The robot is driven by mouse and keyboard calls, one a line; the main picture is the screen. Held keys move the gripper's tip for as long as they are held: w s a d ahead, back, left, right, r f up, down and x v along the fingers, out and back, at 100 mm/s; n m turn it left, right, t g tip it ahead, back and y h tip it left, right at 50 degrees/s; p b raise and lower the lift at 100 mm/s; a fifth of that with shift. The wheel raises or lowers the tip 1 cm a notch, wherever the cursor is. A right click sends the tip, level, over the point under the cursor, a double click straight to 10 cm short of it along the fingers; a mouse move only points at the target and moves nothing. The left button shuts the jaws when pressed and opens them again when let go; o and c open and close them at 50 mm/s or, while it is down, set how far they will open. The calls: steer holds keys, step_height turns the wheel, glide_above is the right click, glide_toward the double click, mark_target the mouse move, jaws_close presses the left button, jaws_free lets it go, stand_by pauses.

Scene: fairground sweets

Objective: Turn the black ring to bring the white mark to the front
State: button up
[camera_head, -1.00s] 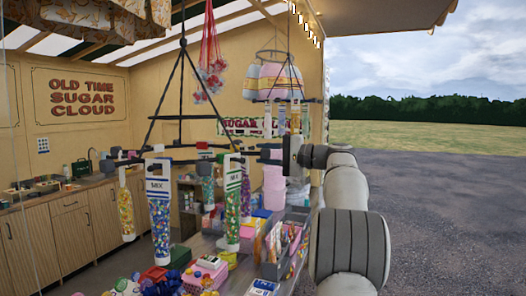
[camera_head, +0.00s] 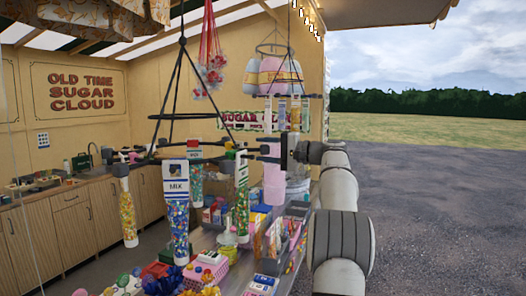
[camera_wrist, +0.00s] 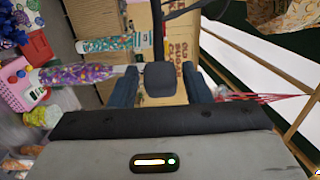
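The black ring (camera_head: 187,116) hangs on black rods under the awning. Lower black arms carry tubes of coloured sweets. A tube marked MIX (camera_head: 177,215) hangs at the front, one tube (camera_head: 128,215) is to its left and another (camera_head: 242,205) to its right. A red block (camera_head: 195,143) shows at the back. I cannot make out the white mark for certain. My gripper (camera_head: 268,150) is at the right side of the hanger. In the wrist view my gripper (camera_wrist: 160,88) has its fingers apart, with a dark block (camera_wrist: 160,79) between them; a gap shows, and contact is unclear.
Below the hanger is a counter with a pink basket (camera_head: 205,270), a grey divided tray (camera_head: 285,240) and other sweets. A second hanger (camera_head: 273,75) with pastel bags is behind, and a red net (camera_head: 205,60) hangs above. Open ground lies to the right.

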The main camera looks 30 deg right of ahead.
steer(key=shift+o, duration=0.8)
steer(key=v, duration=1)
